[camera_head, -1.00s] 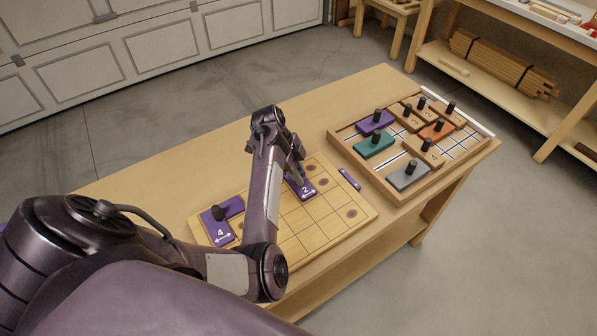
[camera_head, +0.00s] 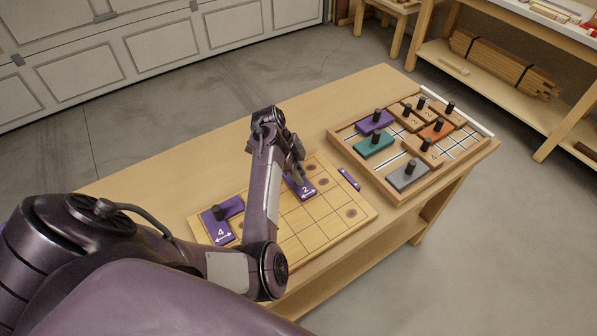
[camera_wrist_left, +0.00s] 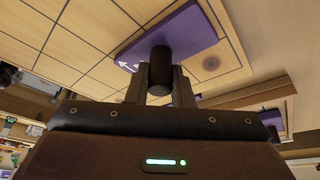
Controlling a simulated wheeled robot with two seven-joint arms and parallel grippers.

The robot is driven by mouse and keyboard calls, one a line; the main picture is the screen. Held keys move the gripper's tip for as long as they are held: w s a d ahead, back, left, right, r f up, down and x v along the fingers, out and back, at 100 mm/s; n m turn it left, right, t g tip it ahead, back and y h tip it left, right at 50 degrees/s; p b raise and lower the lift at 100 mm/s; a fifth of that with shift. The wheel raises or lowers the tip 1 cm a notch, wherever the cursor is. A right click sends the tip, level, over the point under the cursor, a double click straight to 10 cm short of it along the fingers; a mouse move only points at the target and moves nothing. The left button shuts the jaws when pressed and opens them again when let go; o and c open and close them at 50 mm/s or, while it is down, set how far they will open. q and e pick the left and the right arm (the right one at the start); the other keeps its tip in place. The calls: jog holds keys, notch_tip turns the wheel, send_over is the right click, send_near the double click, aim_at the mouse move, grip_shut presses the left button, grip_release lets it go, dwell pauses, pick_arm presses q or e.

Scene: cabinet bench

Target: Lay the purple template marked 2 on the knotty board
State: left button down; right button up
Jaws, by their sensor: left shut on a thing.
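The purple template marked 2 (camera_head: 305,189) is at the knotty board (camera_head: 330,216), over its upper middle squares. My left gripper (camera_head: 298,172) is shut on the black knob of this template. In the left wrist view the knob (camera_wrist_left: 160,72) stands between the two fingers (camera_wrist_left: 160,88), with the purple plate (camera_wrist_left: 190,38) against the board's grid. The template looks flat to the board; I cannot tell whether it touches fully. The arm hides part of the board. My right gripper does not show.
A purple template marked 4 (camera_head: 222,231) lies at the board's left end. A small purple strip (camera_head: 349,179) lies near the board's right edge. A wooden tray (camera_head: 347,152) with several knobbed templates stands to the right. The bench's far left top is clear.

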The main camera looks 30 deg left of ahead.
pick_arm(q)
jog(key=c, duration=0.8)
grip_release()
jog(key=shift+r, duration=0.1)
notch_tip(320, 180, up, 8)
jog(key=p, duration=0.8)
dwell(0.5)
